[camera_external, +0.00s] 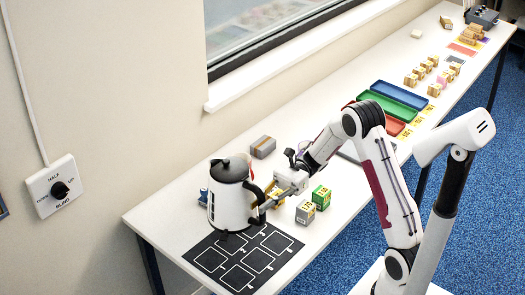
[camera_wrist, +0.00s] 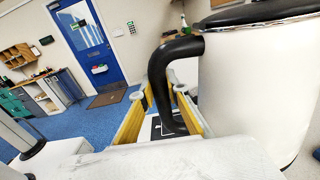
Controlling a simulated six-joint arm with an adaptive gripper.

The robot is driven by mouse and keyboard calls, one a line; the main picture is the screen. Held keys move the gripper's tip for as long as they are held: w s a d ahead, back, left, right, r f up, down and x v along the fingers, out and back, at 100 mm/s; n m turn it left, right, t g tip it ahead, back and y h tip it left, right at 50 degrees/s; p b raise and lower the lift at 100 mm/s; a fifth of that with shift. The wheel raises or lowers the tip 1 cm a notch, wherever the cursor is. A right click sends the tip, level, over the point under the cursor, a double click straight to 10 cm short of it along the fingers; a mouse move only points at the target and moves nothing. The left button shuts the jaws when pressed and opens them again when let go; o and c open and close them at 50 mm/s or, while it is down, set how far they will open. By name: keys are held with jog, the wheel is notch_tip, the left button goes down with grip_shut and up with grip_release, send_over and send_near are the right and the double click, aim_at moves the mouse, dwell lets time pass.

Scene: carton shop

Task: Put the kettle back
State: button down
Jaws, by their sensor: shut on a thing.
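The white kettle (camera_external: 229,205) with a black lid and black handle stands upright at the near left end of the long table. Its base is over or at the back edge of a black mat with white outlined squares (camera_external: 245,258); I cannot tell whether it touches. My gripper (camera_external: 266,203) is at the kettle's right side, shut on its black handle. In the wrist view the kettle body (camera_wrist: 250,95) fills the right side, and the handle (camera_wrist: 168,85) passes between the yellow-sided fingers of my gripper (camera_wrist: 167,92).
A grey box (camera_external: 263,147) lies behind my gripper. A green box (camera_external: 321,197) and a grey box (camera_external: 305,212) stand to its right. Blue, green and red trays (camera_external: 400,96) and several small cartons are farther along the table. A blind switch (camera_external: 54,187) is on the wall.

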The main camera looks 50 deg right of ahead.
aim_at(262, 222)
jog(key=shift+f, duration=2.1)
jog(key=shift+f, duration=1.85)
jog(key=c, duration=2)
grip_release()
jog(key=shift+f, duration=0.1)
jog(key=shift+d, duration=6)
